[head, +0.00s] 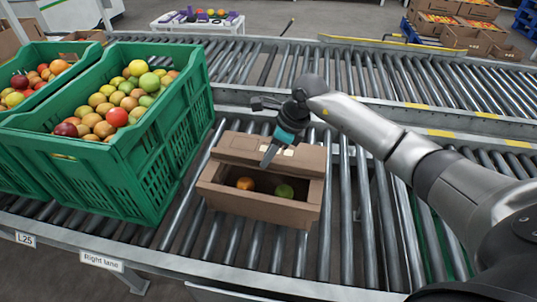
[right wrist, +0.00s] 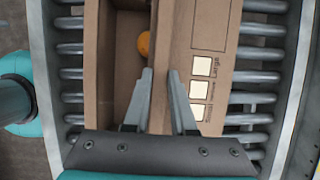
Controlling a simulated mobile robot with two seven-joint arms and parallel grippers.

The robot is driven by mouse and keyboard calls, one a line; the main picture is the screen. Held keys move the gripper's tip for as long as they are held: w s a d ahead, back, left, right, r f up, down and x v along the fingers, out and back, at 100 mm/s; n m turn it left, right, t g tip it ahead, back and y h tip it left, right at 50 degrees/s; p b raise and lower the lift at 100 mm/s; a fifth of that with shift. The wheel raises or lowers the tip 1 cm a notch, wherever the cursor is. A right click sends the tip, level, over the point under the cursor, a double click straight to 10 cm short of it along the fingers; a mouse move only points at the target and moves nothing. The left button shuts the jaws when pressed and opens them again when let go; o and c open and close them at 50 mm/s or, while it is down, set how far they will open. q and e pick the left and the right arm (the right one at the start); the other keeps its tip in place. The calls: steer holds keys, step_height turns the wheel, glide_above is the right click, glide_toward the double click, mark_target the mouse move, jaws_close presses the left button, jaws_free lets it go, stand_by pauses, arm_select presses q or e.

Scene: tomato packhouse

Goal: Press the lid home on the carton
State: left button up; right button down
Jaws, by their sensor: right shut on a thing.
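The brown cardboard carton (head: 255,207) sits on the roller conveyor in the middle of the head view. Its front part is open, showing an orange fruit (head: 245,183) and a green one (head: 284,191). The lid (head: 307,160) lies over the rear part of the carton, so it is not fully covered. My right gripper (head: 268,163) is shut on the lid's near edge. In the right wrist view the fingers (right wrist: 160,76) close at the edge of the lid (right wrist: 205,30), which bears white boxes and the word "Large". My left gripper is not in view.
Green crates full of tomatoes, the larger one (head: 165,160) close left of the carton, limit room there. Rollers (head: 345,220) right of the carton are free, under my right arm. A second conveyor (head: 390,75) runs behind. A white table (head: 198,28) stands at the back.

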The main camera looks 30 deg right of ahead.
steer(key=shift+f+b, duration=0.35)
steer(key=shift+f, duration=0.2)
stand_by(0.4)
steer(key=c, duration=0.7)
jaws_free()
steer(key=shift+c, duration=1.4)
steer(key=shift+r, duration=0.1)
step_height(320, 180, up, 8)
steer(key=p, duration=0.6)
steer(key=shift+p, duration=0.3)
